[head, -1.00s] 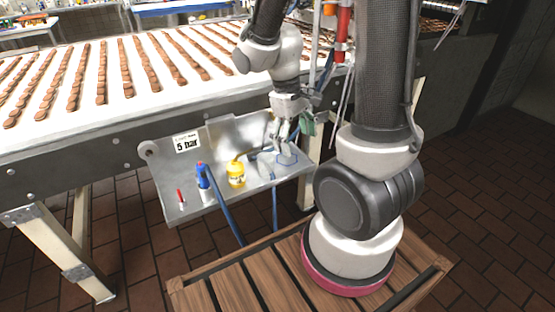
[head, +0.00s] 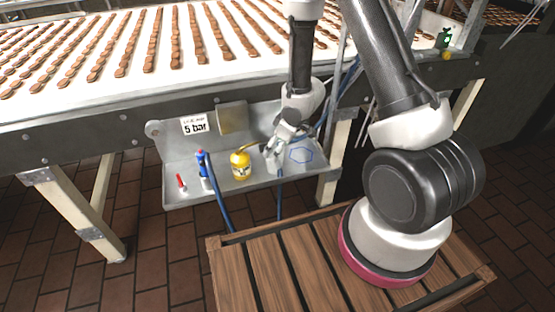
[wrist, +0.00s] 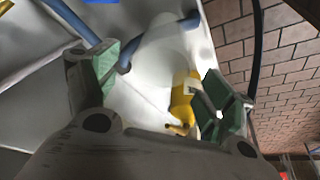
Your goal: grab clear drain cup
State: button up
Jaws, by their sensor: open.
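The yellow bottle (wrist: 183,98) shows behind, near the right finger. In the head view the cup cannot be made out clearly; my gripper covers that spot.
The conveyor (head: 100,75) with rows of brown sandwich biscuits runs above.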

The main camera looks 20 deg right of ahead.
jog(key=x, duration=0.7)
jog(key=shift+s+f, duration=0.1)
jog(key=c, duration=1.1)
